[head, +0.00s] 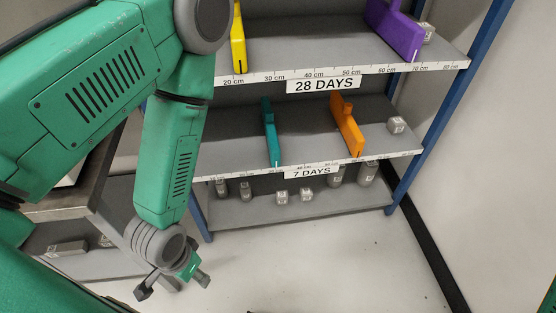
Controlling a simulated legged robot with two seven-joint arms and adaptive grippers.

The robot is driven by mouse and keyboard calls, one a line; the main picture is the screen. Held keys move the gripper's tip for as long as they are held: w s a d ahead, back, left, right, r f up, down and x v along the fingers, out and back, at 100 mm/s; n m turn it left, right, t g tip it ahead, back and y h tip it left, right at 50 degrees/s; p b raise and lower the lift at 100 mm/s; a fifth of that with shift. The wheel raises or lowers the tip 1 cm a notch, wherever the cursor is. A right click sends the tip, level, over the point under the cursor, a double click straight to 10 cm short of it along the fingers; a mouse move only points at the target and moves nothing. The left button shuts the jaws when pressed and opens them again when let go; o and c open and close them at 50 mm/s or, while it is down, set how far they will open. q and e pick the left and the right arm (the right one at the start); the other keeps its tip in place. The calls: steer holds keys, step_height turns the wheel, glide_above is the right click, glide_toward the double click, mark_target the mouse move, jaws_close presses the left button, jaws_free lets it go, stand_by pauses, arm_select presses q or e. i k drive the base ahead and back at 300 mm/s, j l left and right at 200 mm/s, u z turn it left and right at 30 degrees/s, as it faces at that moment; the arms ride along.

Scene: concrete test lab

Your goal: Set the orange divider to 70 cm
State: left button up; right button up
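The orange divider (348,128) stands upright on the middle shelf (300,142), right of centre. Its front end is at the white scale strip (390,157), right of the "7 DAYS" label (311,173). The strip's numbers are too small to read here, so I cannot tell its exact setting. A teal divider (270,135) stands to its left on the same shelf. My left gripper (172,286) hangs low at the left, in front of the rack, with its fingers spread and empty, well away from the orange divider. My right gripper is not in view.
The upper shelf, marked "28 DAYS", holds a yellow divider (238,42) and a purple divider (396,28). A grey block (396,125) sits right of the orange divider. Several blocks stand on the bottom shelf (340,204). A blue post (430,135) bounds the right side.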

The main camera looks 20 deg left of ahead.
mark_target(342, 110)
steer(key=i+l+z, duration=0.3)
steer(key=i+z, duration=0.3)
steer(key=i, duration=0.2)
